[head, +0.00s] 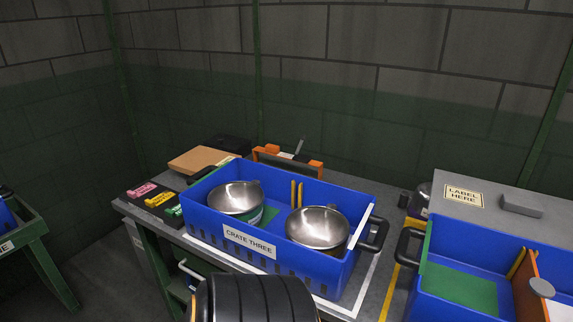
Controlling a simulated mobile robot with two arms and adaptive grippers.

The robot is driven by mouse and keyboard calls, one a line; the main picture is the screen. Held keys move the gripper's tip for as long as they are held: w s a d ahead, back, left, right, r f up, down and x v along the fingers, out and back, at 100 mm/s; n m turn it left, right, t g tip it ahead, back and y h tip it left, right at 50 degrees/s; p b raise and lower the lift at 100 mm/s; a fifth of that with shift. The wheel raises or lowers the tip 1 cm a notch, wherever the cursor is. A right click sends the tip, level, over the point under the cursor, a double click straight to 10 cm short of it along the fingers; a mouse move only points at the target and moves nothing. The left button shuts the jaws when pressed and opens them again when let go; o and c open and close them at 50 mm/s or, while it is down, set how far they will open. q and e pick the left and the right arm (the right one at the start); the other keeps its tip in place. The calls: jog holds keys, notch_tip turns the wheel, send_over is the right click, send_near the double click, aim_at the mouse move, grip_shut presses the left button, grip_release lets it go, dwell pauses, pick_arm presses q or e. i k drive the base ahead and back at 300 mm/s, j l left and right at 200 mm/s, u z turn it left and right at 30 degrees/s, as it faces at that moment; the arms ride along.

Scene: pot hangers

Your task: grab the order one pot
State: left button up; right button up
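Two shiny metal pots sit in a blue crate (285,255) marked CRATE THREE on the table. The left pot (235,198) is upright, with a green part showing just beside and below it. The right pot (316,227) stands near the crate's right end. No order-one marking is readable on either pot, so I cannot tell which is the order one pot. The lower parts of both pots are hidden by the crate's front wall. Neither gripper shows; a black ribbed part of mine is at the bottom centre, in front of the crate.
A second blue crate (432,292) with a green floor stands at right, before a grey surface with a LABEL HERE card (464,196). A cardboard piece (200,159) and an orange-handled holder (287,160) lie behind crate three. Coloured tags (158,200) lie left.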

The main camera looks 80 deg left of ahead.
aim_at(242, 201)
jog(key=u, duration=2.8)
